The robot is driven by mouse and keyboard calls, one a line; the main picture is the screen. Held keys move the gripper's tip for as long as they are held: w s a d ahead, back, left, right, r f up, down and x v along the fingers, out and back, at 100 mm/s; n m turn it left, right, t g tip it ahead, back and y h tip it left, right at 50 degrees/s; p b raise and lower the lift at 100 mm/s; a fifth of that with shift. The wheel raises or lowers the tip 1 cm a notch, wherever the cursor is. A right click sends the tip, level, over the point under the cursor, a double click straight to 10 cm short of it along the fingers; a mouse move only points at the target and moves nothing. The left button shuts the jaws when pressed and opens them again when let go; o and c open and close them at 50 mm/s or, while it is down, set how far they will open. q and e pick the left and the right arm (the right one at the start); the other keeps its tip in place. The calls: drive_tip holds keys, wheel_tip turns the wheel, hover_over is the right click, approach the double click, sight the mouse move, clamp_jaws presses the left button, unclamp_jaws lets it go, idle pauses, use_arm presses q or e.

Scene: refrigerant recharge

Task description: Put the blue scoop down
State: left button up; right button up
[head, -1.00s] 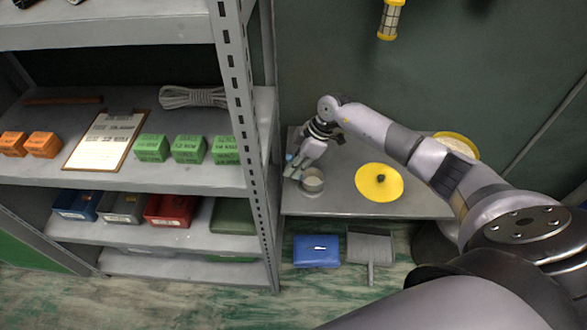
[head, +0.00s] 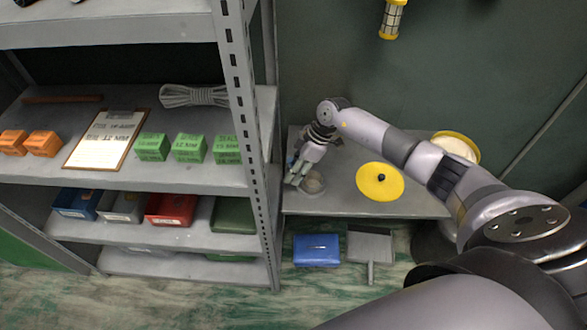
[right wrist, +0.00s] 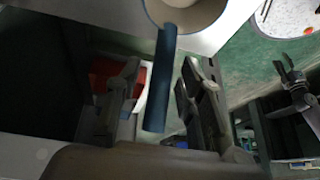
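The scoop (head: 313,182) is a small pale grey cup at the left end of the low grey bench. In the right wrist view its blue handle (right wrist: 160,85) runs down from the round cup. My right gripper (head: 293,183) is low over the bench beside the cup. In the right wrist view its two fingers stand on either side of the handle, with gaps between, so it is open around it. The head view does not show my left gripper. A dark pronged thing (right wrist: 292,85) in the right wrist view may be it.
A yellow disc with a dark knob (head: 380,181) lies on the bench (head: 350,208). A yellow-rimmed bowl with pale contents (head: 455,148) is behind my arm. The shelf unit's post (head: 262,150) is close left of the gripper.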

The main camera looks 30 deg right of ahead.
drive_tip(key=shift+r, duration=0.1)
drive_tip(key=b+v, duration=0.1)
drive_tip(key=v, duration=1.1)
drive_tip(key=shift+b, duration=0.3)
